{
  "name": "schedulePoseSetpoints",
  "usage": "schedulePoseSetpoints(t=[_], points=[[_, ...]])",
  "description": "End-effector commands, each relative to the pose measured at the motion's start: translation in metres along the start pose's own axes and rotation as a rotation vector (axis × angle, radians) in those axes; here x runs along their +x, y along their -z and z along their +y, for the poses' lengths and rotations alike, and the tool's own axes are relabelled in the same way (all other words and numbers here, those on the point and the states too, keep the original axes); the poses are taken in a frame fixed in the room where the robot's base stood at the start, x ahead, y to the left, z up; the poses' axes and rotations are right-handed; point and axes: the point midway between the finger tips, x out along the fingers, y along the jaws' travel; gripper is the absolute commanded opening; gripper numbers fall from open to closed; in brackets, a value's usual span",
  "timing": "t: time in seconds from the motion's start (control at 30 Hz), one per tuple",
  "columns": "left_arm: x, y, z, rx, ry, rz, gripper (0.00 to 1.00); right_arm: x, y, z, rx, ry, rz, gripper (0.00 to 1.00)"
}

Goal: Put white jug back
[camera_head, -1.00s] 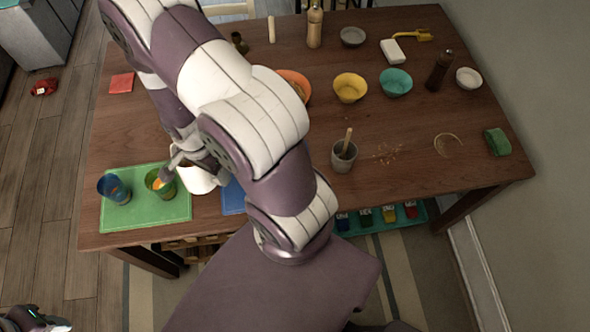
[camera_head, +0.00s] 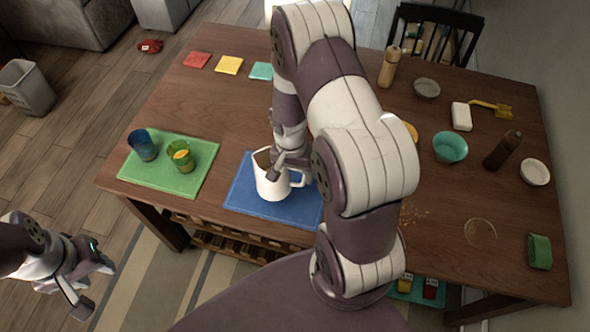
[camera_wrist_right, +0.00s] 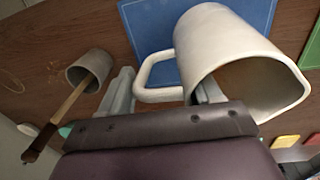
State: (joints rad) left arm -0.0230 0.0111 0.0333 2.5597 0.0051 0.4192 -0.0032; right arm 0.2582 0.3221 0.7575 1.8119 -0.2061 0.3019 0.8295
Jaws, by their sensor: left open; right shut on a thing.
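The white jug (camera_head: 268,186) is over the left part of the blue mat (camera_head: 250,207), close to upright in the head view. I cannot tell whether its base touches the mat. My right gripper (camera_head: 290,170) is shut on the jug's handle; in the right wrist view the gripper (camera_wrist_right: 163,95) has its fingers either side of the handle (camera_wrist_right: 153,72) and the jug (camera_wrist_right: 215,45) opens toward the lower right. The blue mat (camera_wrist_right: 150,25) shows behind it. My left gripper (camera_head: 85,290) is open and empty, off the table at lower left.
A green mat (camera_head: 150,178) holds a blue cup (camera_head: 143,146) and a green cup (camera_head: 180,158) with orange inside, left of the jug. In the wrist view, a grey cup (camera_wrist_right: 90,68) with a wooden-handled tool stands nearby. My right arm hides much of the table's middle.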

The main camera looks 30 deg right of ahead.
Motion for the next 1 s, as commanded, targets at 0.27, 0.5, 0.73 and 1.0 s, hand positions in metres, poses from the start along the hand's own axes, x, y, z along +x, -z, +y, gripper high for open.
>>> schedulePoseSetpoints(t=[0.27, 0.5, 0.73, 1.0], points=[[-0.011, 0.001, 0.0, 0.0, 0.0, 0.0, 0.43, 0.026, 0.045, -0.015, 0.0, -0.001, -0.001, 0.02], [-0.02, 0.002, 0.0, 0.0, 0.0, 0.0, 0.43, 0.063, 0.047, -0.018, 0.001, -0.001, -0.001, 0.02], [-0.019, 0.002, 0.0, 0.0, 0.0, 0.0, 0.43, 0.068, 0.047, -0.019, 0.001, 0.0, 0.001, 0.02], [-0.015, 0.002, 0.0, 0.0, 0.0, 0.0, 0.43, 0.071, 0.046, -0.019, 0.001, 0.0, 0.0, 0.89]])
